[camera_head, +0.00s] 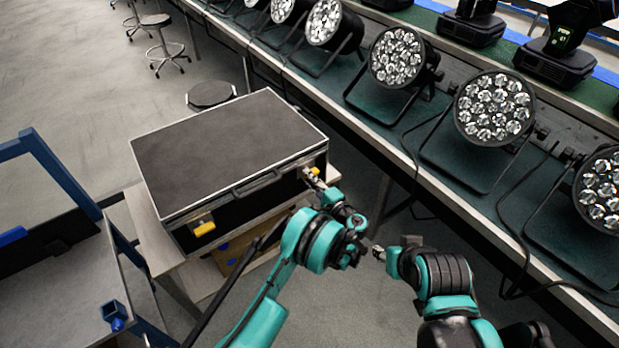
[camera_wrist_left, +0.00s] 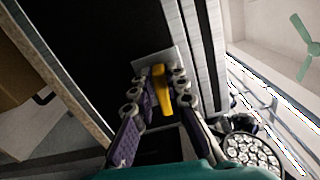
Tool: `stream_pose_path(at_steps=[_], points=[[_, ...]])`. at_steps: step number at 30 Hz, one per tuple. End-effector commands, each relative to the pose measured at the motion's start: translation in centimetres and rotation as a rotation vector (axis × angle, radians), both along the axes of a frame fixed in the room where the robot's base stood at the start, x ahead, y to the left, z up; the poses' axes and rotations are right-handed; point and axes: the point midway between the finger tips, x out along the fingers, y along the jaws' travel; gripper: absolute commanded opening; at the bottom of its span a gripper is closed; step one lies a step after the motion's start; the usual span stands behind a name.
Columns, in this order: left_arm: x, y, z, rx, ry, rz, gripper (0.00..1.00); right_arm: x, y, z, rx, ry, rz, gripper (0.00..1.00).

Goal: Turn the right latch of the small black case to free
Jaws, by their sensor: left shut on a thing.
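The small black case (camera_head: 228,150) with metal edges lies closed on a stand, its carry handle (camera_head: 257,183) on the front side. The right latch (camera_head: 314,171), a yellow turn piece on a metal plate, is at the right end of that front. In the left wrist view the yellow latch piece (camera_wrist_left: 162,92) stands between the fingers of my left gripper (camera_wrist_left: 161,84), which is shut on it. In the head view my left gripper (camera_head: 318,182) partly covers the latch. My right gripper (camera_head: 379,252) is away from the case, its fingers too small to read.
The left latch (camera_head: 204,228), also yellow, is at the front's left end. A long bench (camera_head: 465,195) with several par cans (camera_head: 494,107) runs along the right. A blue-framed cart (camera_head: 70,290) stands at the lower left. Stools (camera_head: 165,45) stand on open floor at the upper left.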

Motion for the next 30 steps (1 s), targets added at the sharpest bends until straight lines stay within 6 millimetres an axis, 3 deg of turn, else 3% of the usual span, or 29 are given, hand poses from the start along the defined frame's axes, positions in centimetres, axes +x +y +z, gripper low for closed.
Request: stream_pose_path(at_steps=[10,25,26,28,30], points=[[-0.01,0.06,-0.28,-0.100,-0.072,0.001,0.00,0.01,0.00,-0.01,0.000,0.000,0.000,0.40],[-0.01,0.07,-0.32,-0.115,-0.083,0.001,0.00,0.00,0.00,-0.01,0.000,0.000,0.000,0.40],[-0.01,0.07,-0.32,-0.115,-0.083,0.001,0.16,0.00,0.00,-0.01,0.000,0.000,0.000,0.40],[-0.01,0.05,-0.32,-0.115,-0.082,0.001,0.34,0.01,0.00,-0.01,0.000,0.000,0.000,0.40],[-0.01,0.05,-0.31,-0.115,-0.082,0.001,0.34,0.00,0.00,-0.01,0.000,0.000,0.000,0.40]])
